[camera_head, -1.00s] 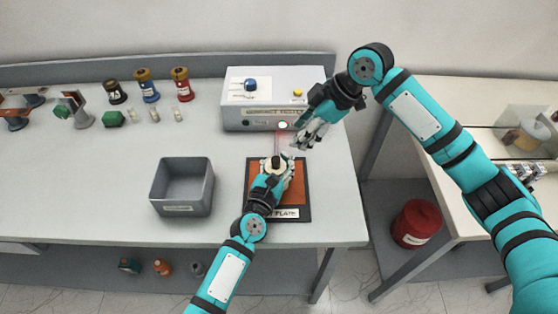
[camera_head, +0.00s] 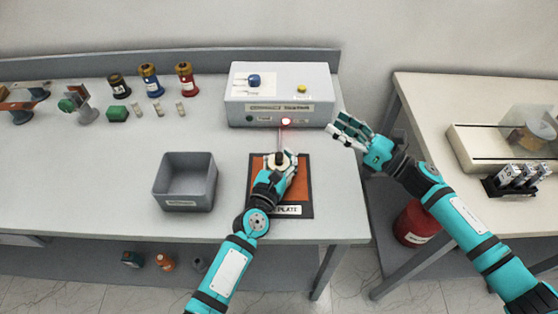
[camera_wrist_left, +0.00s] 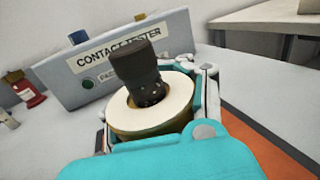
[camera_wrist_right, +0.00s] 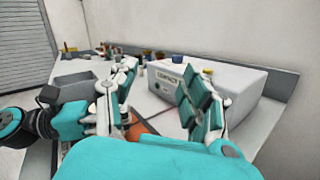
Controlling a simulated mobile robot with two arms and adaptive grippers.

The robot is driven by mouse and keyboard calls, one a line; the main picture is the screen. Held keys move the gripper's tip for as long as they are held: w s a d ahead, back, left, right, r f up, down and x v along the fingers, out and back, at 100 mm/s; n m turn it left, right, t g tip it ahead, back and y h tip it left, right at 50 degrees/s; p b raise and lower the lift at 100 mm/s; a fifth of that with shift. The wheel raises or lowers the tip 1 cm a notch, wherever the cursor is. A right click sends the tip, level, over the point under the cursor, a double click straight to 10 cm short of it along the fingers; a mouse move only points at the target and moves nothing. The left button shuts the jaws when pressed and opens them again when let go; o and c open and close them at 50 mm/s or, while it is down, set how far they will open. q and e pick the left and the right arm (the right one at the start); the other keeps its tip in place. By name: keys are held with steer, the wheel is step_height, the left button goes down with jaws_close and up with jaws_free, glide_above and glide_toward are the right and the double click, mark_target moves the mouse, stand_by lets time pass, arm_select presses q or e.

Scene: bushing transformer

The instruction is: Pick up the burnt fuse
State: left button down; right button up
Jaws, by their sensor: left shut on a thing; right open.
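Several fuse-like white pieces with dark parts stand in a black holder (camera_head: 515,180) on the right table; which one is burnt is too small to tell. Small pale cylinders (camera_head: 158,107) stand on the left bench. My left gripper (camera_head: 280,165) is shut around a cream-collared bushing with a dark top (camera_wrist_left: 150,95), upright over the orange plate (camera_head: 304,180); in the left wrist view my gripper (camera_wrist_left: 155,125) surrounds its collar. My right gripper (camera_head: 348,130) is open and empty, right of the contact tester, above the bench's right edge. It also shows in the right wrist view (camera_wrist_right: 155,95).
The contact tester (camera_head: 280,95) shows a lit red lamp. A grey bin (camera_head: 185,182) stands left of the plate. Coloured bushings (camera_head: 150,82) line the back left. A red drum (camera_head: 415,225) stands below, between the tables. A pale box-like unit (camera_head: 480,145) sits on the right table.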

mark_target(287, 164)
steer(key=s+a+f+n+g+y, duration=0.1)
steer(key=s+a+f+n+g, duration=0.1)
steer(key=s+f+n+g, duration=0.5)
steer(key=shift+t, duration=0.4)
steer(key=a, duration=0.1)
steer(key=a+r, duration=0.1)
steer(key=a, duration=0.2)
steer(key=shift+w+a+r, duration=0.1)
steer(key=shift+w+r, duration=0.1)
steer(key=shift+w, duration=0.05)
steer(key=x, duration=0.6)
steer(key=shift+w+a, duration=0.1)
steer(key=shift+a, duration=0.2)
steer(key=shift+c, duration=0.3)
jaws_close()
